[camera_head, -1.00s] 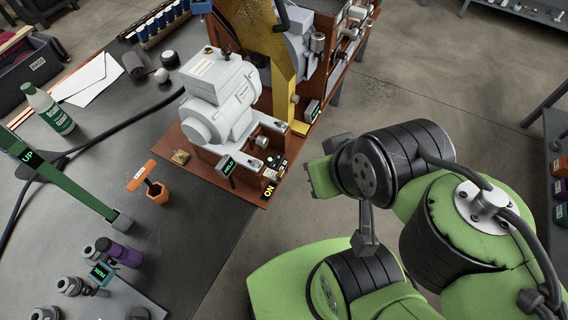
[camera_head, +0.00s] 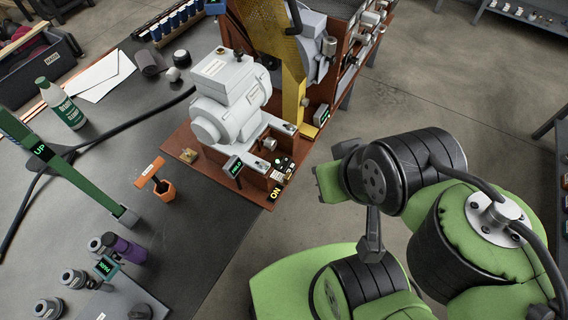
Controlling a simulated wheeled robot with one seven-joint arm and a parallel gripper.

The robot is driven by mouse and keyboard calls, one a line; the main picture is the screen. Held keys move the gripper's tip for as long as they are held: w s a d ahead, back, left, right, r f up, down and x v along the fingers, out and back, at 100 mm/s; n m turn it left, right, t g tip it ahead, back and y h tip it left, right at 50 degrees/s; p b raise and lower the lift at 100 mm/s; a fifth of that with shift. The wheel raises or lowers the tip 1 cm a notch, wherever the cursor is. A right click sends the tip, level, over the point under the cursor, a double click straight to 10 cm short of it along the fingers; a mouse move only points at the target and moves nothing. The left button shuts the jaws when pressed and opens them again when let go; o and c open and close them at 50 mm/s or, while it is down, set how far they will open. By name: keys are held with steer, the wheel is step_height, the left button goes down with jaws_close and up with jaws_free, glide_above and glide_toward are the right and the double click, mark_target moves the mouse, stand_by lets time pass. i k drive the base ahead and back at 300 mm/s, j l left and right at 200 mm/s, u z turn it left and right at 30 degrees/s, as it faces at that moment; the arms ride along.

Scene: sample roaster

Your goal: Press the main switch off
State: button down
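A small dark control panel (camera_head: 284,164) with little knobs and buttons sits on the front right corner of the machine's red-brown base. Below it, a small black block or label (camera_head: 276,193) shows "ON" in yellow. The main switch seems to be in this group, but its lever or button is too small to make out. My arm (camera_head: 405,170), green and black, is folded at the right, to the right of the panel and apart from it. My gripper cannot be made out; only arm links show.
A grey motor housing (camera_head: 229,97) stands behind the panel, with a "HOLD" display (camera_head: 234,167) to its left. An orange T-handled tool (camera_head: 160,184), a green "UP" bar (camera_head: 75,175) and a bottle (camera_head: 62,106) are on the dark table. Open floor (camera_head: 420,85) lies right of the machine.

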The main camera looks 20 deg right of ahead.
mark_target(283, 166)
steer(key=i+l+u, duration=0.1)
steer(key=u, duration=0.3)
steer(key=l+u, duration=0.2)
steer(key=u, duration=0.25)
steer(key=i+l+u, duration=0.1)
steer(key=l+u, duration=0.15)
steer(key=u, duration=0.15)
steer(key=l+u, duration=0.15)
steer(key=u, duration=0.25)
steer(key=l+u, duration=0.2)
steer(key=u, duration=0.25)
steer(key=l+u, duration=0.2)
steer(key=u, duration=0.2)
steer(key=k, duration=0.05)
